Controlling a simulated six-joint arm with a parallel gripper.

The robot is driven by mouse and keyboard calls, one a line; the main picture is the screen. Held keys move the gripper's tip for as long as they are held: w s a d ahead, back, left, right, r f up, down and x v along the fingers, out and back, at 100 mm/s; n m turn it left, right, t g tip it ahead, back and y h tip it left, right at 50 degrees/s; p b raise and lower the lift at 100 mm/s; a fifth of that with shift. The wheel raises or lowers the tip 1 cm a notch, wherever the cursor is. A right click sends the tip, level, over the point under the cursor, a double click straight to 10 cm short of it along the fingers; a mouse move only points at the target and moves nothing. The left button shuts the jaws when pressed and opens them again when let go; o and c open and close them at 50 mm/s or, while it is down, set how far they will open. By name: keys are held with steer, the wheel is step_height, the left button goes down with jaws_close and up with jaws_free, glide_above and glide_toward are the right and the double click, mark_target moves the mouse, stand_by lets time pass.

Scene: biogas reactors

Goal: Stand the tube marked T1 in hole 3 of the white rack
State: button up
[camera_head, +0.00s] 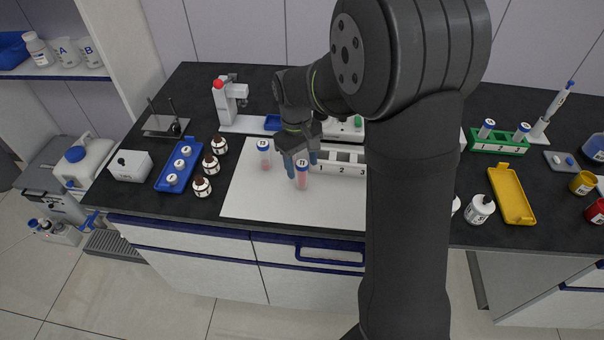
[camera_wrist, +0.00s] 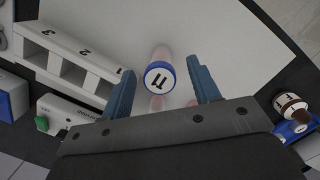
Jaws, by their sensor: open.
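The tube marked T1 (camera_head: 302,179) stands upright on the white mat, with a blue-rimmed cap and pink contents. In the wrist view its cap (camera_wrist: 159,77) shows between the two blue fingers. My gripper (camera_head: 302,164) is open, with its fingers at the cap's sides; a gap shows on each side in the wrist view (camera_wrist: 163,87). The white rack (camera_head: 344,170) is right of the tube, and my arm covers its right part. Its numbers 1, 2 and 3 show in the wrist view (camera_wrist: 64,43), with 3 farthest from the gripper. No tube shows in it.
A second capped tube (camera_head: 265,158) stands on the mat (camera_head: 253,202) to the left. Brown bottles (camera_head: 201,187) and a blue tray (camera_head: 165,184) are farther left. A white device (camera_head: 342,131) stands behind the rack. The mat's front is clear.

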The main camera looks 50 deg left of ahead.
mark_target(302, 175)
steer(key=shift+d+f, duration=0.2)
steer(key=shift+f, duration=1.05)
steer(key=c, duration=1.2)
steer(key=shift+o, duration=0.2)
steer(key=shift+r, duration=0.15)
